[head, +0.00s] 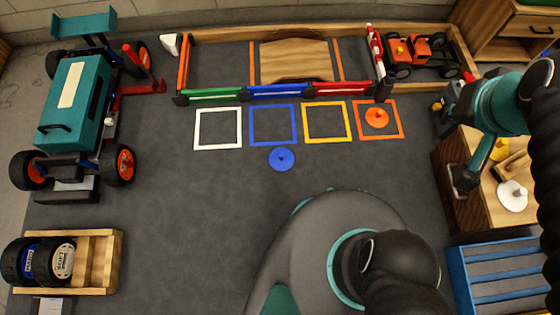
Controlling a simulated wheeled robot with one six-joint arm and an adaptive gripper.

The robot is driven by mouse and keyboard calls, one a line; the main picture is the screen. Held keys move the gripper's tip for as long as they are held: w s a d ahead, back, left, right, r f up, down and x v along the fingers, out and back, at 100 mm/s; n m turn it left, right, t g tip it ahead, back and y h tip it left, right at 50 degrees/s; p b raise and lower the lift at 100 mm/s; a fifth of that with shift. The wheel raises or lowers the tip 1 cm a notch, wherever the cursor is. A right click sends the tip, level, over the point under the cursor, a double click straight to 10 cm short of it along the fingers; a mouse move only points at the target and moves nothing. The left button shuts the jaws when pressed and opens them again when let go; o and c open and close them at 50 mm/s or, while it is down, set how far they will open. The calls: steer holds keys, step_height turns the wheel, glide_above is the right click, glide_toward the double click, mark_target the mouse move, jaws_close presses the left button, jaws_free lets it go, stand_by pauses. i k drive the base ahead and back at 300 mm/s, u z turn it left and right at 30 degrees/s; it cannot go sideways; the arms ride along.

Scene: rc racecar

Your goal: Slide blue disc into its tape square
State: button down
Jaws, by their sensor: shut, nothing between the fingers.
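The blue disc (282,159) lies flat on the dark grey floor and has a small raised knob in its middle. It is just below the blue tape square (251,125), outside it and close to its lower edge. Bare floor shows inside the blue square. My gripper (464,186) is at the right, beside the wooden cabinet, well away from the disc. It is shut and empty. The fingertips are small and dark in this view.
A white tape square (197,130) is left of the blue one; yellow (305,122) and orange (386,112) squares are right. An orange disc (376,118) sits inside the orange square. Low coloured barriers (278,91) run behind. A white disc (512,196) is on the cabinet.

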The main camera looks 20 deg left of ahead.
mark_target(281, 159)
steer(key=u, duration=1.3)
steer(key=k, duration=1.25)
steer(key=z, duration=0.2)
steer(key=i, duration=0.8)
steer(key=z, duration=0.2)
